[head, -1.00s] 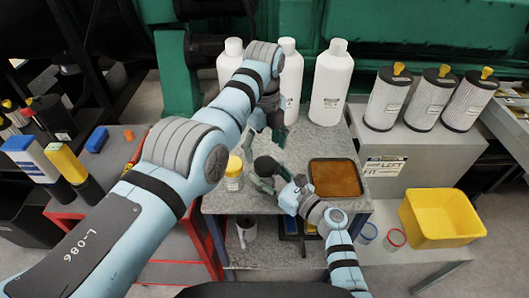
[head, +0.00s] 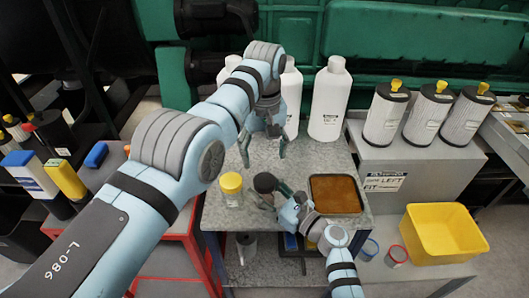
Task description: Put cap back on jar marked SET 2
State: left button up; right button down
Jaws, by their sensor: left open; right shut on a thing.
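A small jar (head: 231,194) with a yellow cap (head: 231,183) stands upright on the grey worktop (head: 215,218); its label is too small to read. To its right, my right gripper (head: 268,198) is shut on a dark round thing (head: 265,182). I cannot tell whether that is a cap or the top of a dark jar, as the fingers partly hide it. My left gripper (head: 264,158) is open and empty, pointing down just behind the dark thing and apart from it. I cannot make out the SET 2 marking.
White bottles (head: 328,105) stand at the back, partly hidden by my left arm. A brown-filled tray (head: 335,210) lies right of my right gripper. Filters (head: 385,118) stand on a grey box to the right. A yellow bin (head: 445,240) is at the lower right.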

aim_at(264, 180)
pick_arm(q)
jog(key=n, duration=0.4)
jog(key=shift+s+f, duration=0.1)
jog(key=shift+f, duration=0.05)
jog(key=n, duration=0.7)
jog(key=shift+f, duration=4)
jog(key=c, duration=1.2)
jog(key=shift+c, duration=0.3)
